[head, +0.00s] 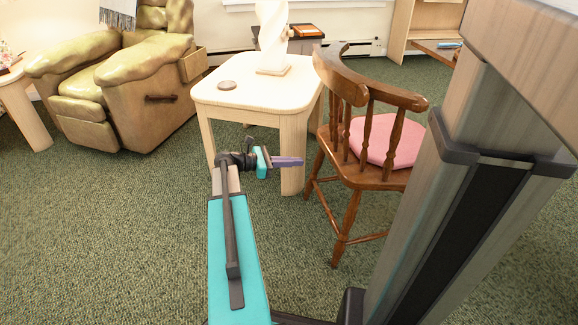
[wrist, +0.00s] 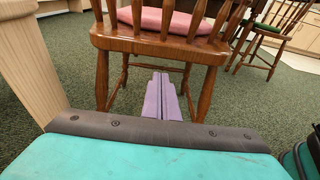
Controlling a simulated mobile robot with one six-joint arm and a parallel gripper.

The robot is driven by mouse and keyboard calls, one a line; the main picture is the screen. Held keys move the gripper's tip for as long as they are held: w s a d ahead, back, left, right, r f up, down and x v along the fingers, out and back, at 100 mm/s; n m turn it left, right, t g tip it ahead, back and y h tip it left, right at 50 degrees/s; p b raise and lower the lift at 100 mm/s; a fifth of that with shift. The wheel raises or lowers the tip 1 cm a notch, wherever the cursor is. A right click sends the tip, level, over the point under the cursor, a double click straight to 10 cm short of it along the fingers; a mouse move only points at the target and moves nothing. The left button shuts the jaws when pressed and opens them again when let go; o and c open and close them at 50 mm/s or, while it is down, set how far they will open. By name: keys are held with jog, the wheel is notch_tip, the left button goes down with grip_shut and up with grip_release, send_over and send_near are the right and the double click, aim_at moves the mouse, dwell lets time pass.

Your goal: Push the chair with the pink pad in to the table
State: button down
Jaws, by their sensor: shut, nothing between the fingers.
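A brown wooden chair (head: 368,176) with a curved back rail and a pink pad (head: 388,140) stands at the right of a pale wooden table (head: 222,92). Its back faces my arm in the head view, and my column hides part of its right side. My gripper (head: 300,162) is shut and empty, in front of a table leg and left of the chair in the picture. In the wrist view, the gripper's purple fingers (wrist: 162,98) point toward the chair (wrist: 150,42), below its seat and between its legs in the picture. The pink pad (wrist: 160,20) shows above.
A pale table leg (wrist: 34,62) stands close at the left in the wrist view. A tan recliner (head: 140,95) stands at the left. Another chair (wrist: 268,38) is farther right. Green carpet in front is clear.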

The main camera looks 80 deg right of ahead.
aim_at(329, 156)
jog(key=shift+r+p+x, duration=0.1)
jog(key=shift+r+x, duration=0.15)
jog(key=shift+x, duration=1.15)
jog(key=shift+r+p+x, duration=0.15)
jog(key=shift+r+x, duration=0.15)
jog(key=shift+x, duration=1.1)
jog(key=shift+r+p+x, duration=0.1)
jog(key=shift+r+x, duration=0.15)
jog(key=shift+x, duration=1.15)
jog(key=shift+s, duration=0.15)
jog(key=shift+s+a+p, duration=0.1)
jog(key=shift+a+p, duration=0.05)
jog(key=shift+p, duration=0.55)
jog(key=shift+s, duration=0.15)
jog(key=shift+r+p+x, duration=0.3)
jog(key=shift+p+x, duration=0.3)
jog(key=shift+x, duration=0.85)
jog(key=shift+r+p+x, duration=0.25)
jog(key=shift+p+x, duration=0.35)
jog(key=shift+x, duration=0.85)
jog(key=shift+r+p+x, duration=0.3)
jog(key=shift+p+x, duration=0.3)
jog(key=shift+x, duration=0.85)
jog(key=shift+p+v, duration=0.7)
jog(key=shift+v, duration=0.25)
jog(key=shift+w+a+f, duration=0.15)
jog(key=shift+w, duration=0.35)
